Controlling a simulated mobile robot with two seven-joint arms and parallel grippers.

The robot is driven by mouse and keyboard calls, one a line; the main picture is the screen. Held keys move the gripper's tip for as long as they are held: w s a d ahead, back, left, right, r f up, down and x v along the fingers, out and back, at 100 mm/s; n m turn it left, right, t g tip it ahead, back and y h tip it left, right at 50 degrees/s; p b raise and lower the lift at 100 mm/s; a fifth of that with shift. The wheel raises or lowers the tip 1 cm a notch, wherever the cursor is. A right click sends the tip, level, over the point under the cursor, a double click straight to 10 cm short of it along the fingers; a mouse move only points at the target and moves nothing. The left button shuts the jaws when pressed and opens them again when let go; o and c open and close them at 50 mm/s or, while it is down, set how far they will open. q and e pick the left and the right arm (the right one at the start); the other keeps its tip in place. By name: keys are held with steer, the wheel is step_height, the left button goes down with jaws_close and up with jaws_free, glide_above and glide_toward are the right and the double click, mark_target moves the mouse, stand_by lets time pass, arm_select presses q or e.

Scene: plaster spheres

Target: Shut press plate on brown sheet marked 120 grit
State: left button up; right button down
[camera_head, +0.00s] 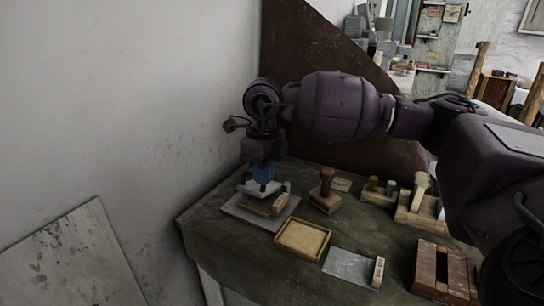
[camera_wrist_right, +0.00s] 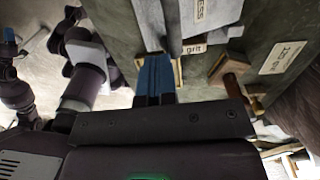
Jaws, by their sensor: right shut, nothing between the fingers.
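My right gripper (camera_head: 263,180) points down with its blue fingers shut and empty, directly above the press. The fingers also show in the wrist view (camera_wrist_right: 155,78), close to the grey press plate (camera_wrist_right: 150,22). In the head view the press plate (camera_head: 252,188) is pale grey and partly hidden by the fingers. A brown piece (camera_head: 256,206) shows under it on a grey base (camera_head: 238,211); whether they touch is unclear. A small label block at the press ends in "grit" (camera_wrist_right: 194,48); its number is hidden.
A wooden-handled stamp (camera_head: 327,180) stands right of the press. A shallow tan tray (camera_head: 302,238), a grey plate (camera_head: 346,264) and a brown box (camera_head: 426,268) lie towards the front. A wooden holder (camera_head: 408,215) stands at the right. A wall borders the table's left.

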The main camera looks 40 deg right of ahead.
steer(key=a+f, duration=0.1)
steer(key=s+a+f, duration=0.1)
steer(key=f, duration=0.1)
steer(key=a+f, duration=0.1)
steer(key=f, duration=0.1)
steer(key=shift+s+f, duration=0.15)
steer(key=shift+f, duration=0.1)
steer(key=shift+a+f+h, duration=0.2)
steer(key=shift+f+h, duration=0.4)
steer(key=shift+f, duration=0.05)
steer(key=shift+f+t, duration=0.1)
steer(key=shift+t, duration=0.2)
